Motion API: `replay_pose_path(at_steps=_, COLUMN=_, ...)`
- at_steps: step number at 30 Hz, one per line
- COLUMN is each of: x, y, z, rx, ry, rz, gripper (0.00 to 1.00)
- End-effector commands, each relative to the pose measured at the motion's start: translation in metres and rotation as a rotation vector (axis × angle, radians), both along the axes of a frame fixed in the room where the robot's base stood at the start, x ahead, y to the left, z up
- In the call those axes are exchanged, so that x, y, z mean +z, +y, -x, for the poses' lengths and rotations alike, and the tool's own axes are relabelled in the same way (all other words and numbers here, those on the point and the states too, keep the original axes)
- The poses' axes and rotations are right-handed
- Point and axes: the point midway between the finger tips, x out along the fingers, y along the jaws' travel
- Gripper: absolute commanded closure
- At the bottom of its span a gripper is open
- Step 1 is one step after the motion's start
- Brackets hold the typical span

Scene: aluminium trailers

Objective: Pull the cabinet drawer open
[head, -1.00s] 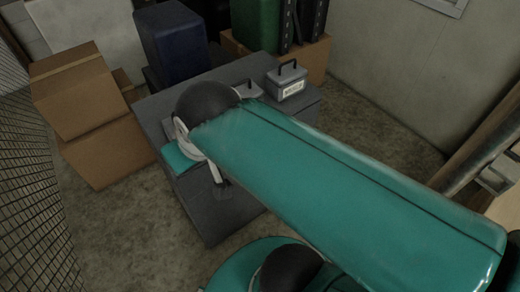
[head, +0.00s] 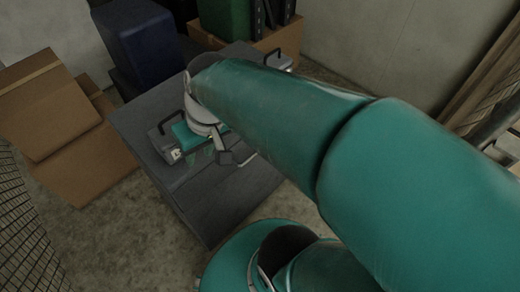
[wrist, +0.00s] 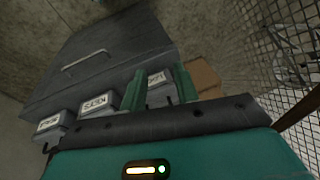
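The grey cabinet (head: 215,205) stands on the floor in the head view, partly hidden behind my teal arm. In the wrist view, the cabinet's drawer front (wrist: 125,45) fills the upper left, with a pale bar handle (wrist: 87,60) across it. The drawer looks shut.
Labelled grey boxes (wrist: 98,104) stand on the cabinet top, close to my fingers. Cardboard boxes (head: 50,105) are at the left, and a blue bin (head: 140,45) and a green bin (head: 225,18) stand behind. The floor before the cabinet (head: 120,225) is clear.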

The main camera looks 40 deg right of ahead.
Motion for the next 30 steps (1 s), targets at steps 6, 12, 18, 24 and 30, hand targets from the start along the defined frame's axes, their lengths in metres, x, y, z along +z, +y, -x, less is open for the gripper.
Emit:
replay_pose_path(at_steps=6, x=-0.052, y=-0.016, z=-0.011, rx=-0.06, ry=0.17, rz=-0.288, gripper=0.69)
replay_pose_path(at_steps=12, x=-0.09, y=-0.037, z=-0.027, rx=-0.149, ry=0.187, rz=-0.577, gripper=0.69)
replay_pose_path(at_steps=18, x=-0.127, y=-0.075, z=-0.042, rx=-0.291, ry=0.086, rz=-0.845, gripper=0.69)
replay_pose_path(at_steps=24, x=-0.172, y=-0.127, z=-0.048, rx=-0.484, ry=-0.117, rz=-1.045, gripper=0.69)
replay_pose_path(at_steps=30, x=-0.228, y=-0.188, z=-0.034, rx=-0.726, ry=-0.379, rz=-1.135, gripper=0.69)
